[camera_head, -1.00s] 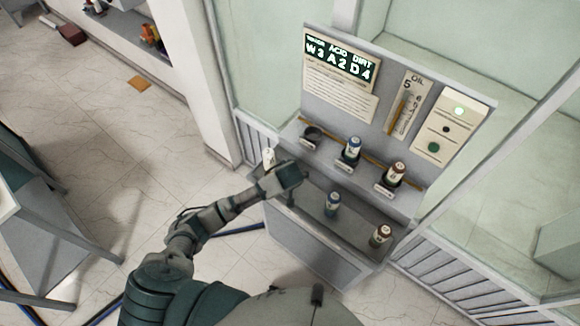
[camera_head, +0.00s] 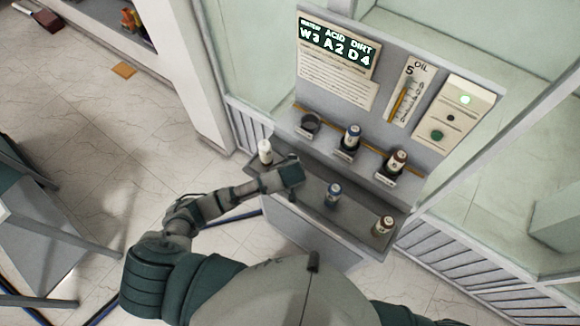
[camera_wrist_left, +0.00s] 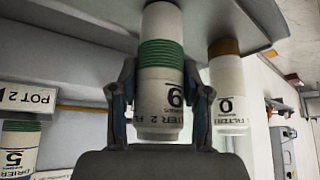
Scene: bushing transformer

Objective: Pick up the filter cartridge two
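My left gripper (camera_head: 298,172) is over the lower shelf in the head view, left of a blue-marked cartridge (camera_head: 333,195) and short of it. In the left wrist view my left gripper (camera_wrist_left: 165,105) is open, with a finger on each side of a white cartridge with a ribbed green band (camera_wrist_left: 160,55). I cannot tell whether the fingers touch it. A brown-banded cartridge labelled FILTER (camera_wrist_left: 228,95) stands to its right in that view. In the head view a brown-marked cartridge (camera_head: 383,226) stands farther right on the lower shelf. My right gripper is not in view.
A white cartridge (camera_head: 265,152) stands left of my gripper. A POT 2 label (camera_wrist_left: 28,97) shows in the wrist view. The panel (camera_head: 335,85) rises behind.

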